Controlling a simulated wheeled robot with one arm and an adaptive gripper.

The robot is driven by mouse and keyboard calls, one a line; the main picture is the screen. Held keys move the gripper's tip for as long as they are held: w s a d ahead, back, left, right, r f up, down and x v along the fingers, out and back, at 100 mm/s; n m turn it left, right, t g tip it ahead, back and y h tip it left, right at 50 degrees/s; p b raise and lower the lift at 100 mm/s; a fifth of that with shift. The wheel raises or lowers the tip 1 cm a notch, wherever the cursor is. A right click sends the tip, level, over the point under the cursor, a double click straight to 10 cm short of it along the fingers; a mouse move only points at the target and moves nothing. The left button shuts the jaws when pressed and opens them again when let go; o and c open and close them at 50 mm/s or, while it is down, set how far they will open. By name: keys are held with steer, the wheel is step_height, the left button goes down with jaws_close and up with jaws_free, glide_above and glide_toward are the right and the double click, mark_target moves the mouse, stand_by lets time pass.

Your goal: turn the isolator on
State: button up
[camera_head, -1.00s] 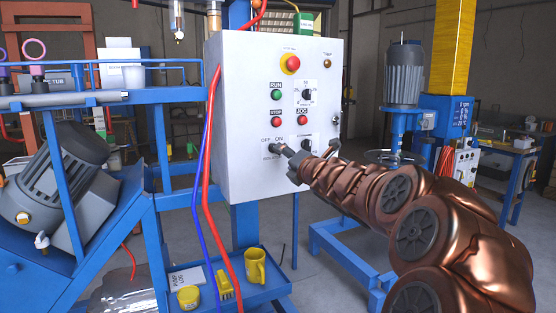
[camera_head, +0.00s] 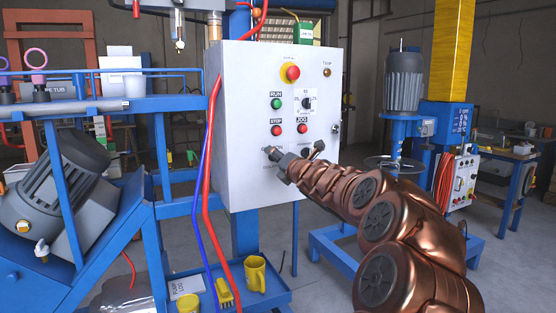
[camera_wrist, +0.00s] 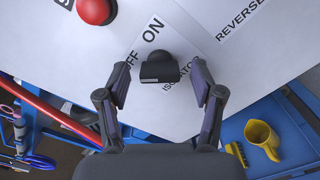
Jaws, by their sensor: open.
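The isolator knob (camera_wrist: 160,68) is a dark rotary switch on the white control panel (camera_head: 235,110). In the wrist view, OFF lies to its left, ON above it and the ISOLATOR label at its right. My gripper (camera_wrist: 160,78) is open, with one dark finger on each side of the knob. A gap shows between each finger and the knob, and they do not look shut on it. In the head view, my gripper (camera_head: 272,153) is at the panel's lower left and hides the knob and part of its labels. Which label the knob points to is unclear.
A red button (camera_wrist: 96,10) and a REVERSE label (camera_wrist: 240,18) are near the knob. Red and blue hoses (camera_head: 207,165) run down the panel's left side. A blue tray (camera_head: 270,297) below holds a yellow mug (camera_head: 255,274).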

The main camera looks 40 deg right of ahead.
steer(key=shift+c, duration=0.2)
steer(key=c, duration=1.1)
steer(key=shift+m, duration=0.4)
steer(key=shift+m+p, duration=4.55)
steer(key=shift+m, duration=3.05)
